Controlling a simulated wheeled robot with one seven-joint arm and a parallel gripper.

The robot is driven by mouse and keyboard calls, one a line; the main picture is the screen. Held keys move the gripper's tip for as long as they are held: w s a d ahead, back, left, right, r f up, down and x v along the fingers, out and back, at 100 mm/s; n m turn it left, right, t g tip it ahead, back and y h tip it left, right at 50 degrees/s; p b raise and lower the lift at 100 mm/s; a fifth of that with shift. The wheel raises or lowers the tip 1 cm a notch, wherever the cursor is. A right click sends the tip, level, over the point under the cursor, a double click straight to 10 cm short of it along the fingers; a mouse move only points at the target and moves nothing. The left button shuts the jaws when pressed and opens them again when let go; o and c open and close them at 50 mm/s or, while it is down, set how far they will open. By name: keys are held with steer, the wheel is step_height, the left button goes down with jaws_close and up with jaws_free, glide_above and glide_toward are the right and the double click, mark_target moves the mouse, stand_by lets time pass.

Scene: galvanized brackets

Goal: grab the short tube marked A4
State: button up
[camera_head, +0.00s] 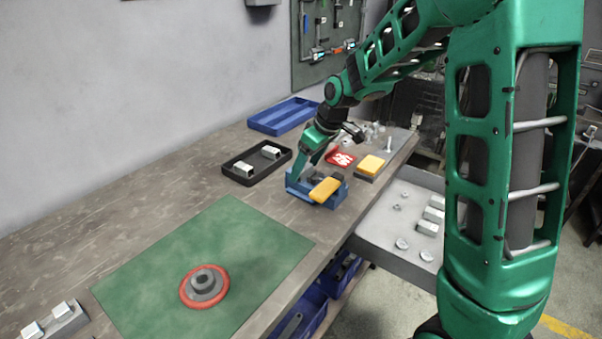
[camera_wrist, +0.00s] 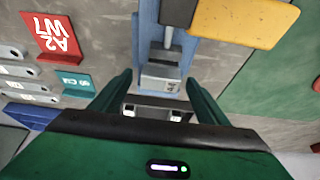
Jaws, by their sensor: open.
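My gripper (camera_wrist: 162,82) is open, its two green fingers apart. In the head view my gripper (camera_head: 311,172) is low over the blue holder (camera_head: 326,196) on the bench. In the wrist view a grey metal piece (camera_wrist: 160,78) with a small, unreadable marking shows between the fingers, by the blue holder (camera_wrist: 148,45). I cannot tell whether it is a tube. Two short pale tubes (camera_head: 243,169) (camera_head: 270,152) lie in a black tray (camera_head: 235,178) left of my gripper. No A4 marking is legible.
A yellow block (camera_head: 325,189) lies on the blue holder. A red sign (camera_wrist: 52,38) and another yellow block (camera_head: 371,164) are behind it. A green mat (camera_head: 150,270) with a red ring (camera_head: 186,298) lies in front. An open drawer (camera_head: 375,233) holds several metal parts.

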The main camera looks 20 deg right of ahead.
steer(key=c, duration=1.2)
